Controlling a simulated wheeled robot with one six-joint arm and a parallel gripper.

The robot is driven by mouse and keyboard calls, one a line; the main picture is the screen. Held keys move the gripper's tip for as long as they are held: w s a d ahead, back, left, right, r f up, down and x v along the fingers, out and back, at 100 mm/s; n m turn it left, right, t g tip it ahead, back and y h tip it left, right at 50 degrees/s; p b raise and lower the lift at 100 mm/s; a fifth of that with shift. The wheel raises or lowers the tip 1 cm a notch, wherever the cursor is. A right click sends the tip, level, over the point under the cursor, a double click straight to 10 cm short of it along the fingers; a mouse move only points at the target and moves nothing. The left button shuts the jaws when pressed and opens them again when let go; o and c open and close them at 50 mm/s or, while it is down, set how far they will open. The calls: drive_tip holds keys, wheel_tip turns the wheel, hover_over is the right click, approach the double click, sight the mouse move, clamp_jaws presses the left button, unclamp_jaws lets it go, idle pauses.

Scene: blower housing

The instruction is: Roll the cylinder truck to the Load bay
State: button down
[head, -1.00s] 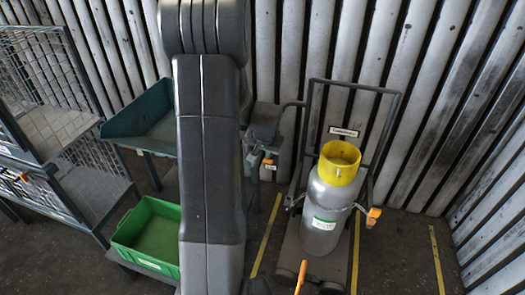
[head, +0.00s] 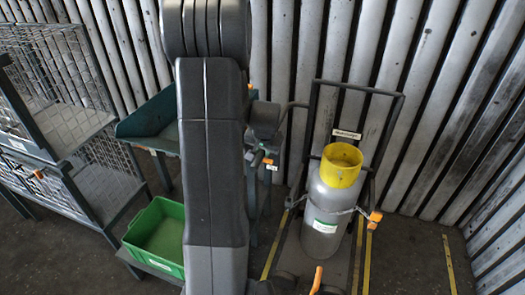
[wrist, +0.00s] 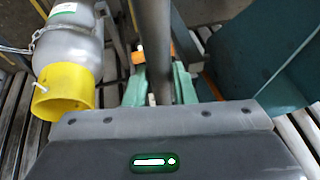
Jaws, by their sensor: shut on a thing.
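The cylinder truck (head: 391,133) has a dark tubular frame with a looped top handle and stands upright in front of the ribbed wall. It carries a grey gas cylinder (head: 322,205) with a yellow collar (head: 342,165), a green-white label and a chain around it. In the wrist view the cylinder (wrist: 68,45) is at upper left. My gripper (wrist: 157,88) has pale green fingers shut on a dark bar of the truck frame. In the head view my gripper (head: 270,140) is at the truck's left side, partly hidden by my arm. I cannot read any Load bay sign.
Yellow floor lines (head: 449,265) run near the truck; open floor lies right of it. A ribbed wall (head: 440,70) closes the back. Left are a wire-mesh rack (head: 75,95), a teal tray (head: 150,125) and a green bin (head: 160,235).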

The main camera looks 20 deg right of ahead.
drive_tip(key=shift+s+d, duration=0.1)
drive_tip(key=shift+d, duration=0.05)
drive_tip(key=c, duration=1.2)
unclamp_jaws()
drive_tip(key=v, duration=1.3)
drive_tip(key=shift+s+r+b, duration=0.15)
drive_tip(key=shift+r+b, duration=0.2)
drive_tip(key=x, duration=1.4)
drive_tip(key=shift+p, duration=0.35)
